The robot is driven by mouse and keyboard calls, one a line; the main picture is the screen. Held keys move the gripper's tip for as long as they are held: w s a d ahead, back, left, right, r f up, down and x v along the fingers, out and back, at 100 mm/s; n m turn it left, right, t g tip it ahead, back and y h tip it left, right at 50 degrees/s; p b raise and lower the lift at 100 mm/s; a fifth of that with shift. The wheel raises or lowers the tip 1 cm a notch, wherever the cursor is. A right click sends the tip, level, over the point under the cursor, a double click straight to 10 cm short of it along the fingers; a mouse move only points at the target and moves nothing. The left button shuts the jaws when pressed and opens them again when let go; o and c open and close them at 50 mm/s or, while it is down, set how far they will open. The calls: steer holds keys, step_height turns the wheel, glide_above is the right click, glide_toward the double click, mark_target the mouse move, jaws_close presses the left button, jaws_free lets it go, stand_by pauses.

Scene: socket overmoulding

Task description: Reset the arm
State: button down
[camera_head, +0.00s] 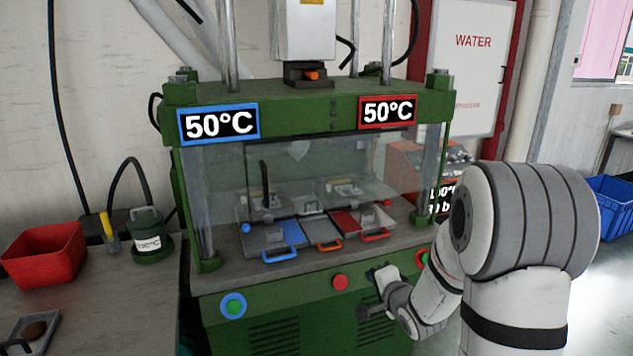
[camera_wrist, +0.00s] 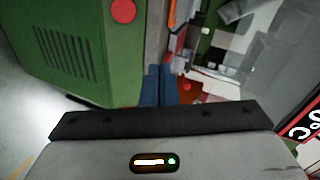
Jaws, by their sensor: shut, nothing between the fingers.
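My arm (camera_head: 520,225) comes in from the right in the head view. It is bent, with its wrist (camera_head: 405,300) low in front of the green press (camera_head: 300,110), near the press's front panel. In the wrist view the two blue fingers of my gripper (camera_wrist: 159,72) are together, with nothing between them. The fingers are not clear in the head view. The wrist view shows the press's green front with a red button (camera_wrist: 123,11) close to the fingers.
A red bin (camera_head: 45,255) stands on the left bench. A blue crate (camera_head: 610,205) is at right.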

steer(key=s+d+r+n+g+h+p, duration=0.2)
steer(key=s+r+n+g+h+p, duration=0.3)
steer(key=s+r, duration=0.6)
steer(key=s+a+r+n+g+y+p, duration=0.1)
steer(key=s+r+n+g, duration=0.1)
steer(key=s, duration=0.7)
steer(key=s+a+r+n+g+p, duration=0.2)
steer(key=s+n+g, duration=0.2)
steer(key=s, duration=0.6)
steer(key=shift+a+r+n+y, duration=0.25)
steer(key=shift+r+n+y, duration=0.15)
steer(key=shift+n, duration=0.5)
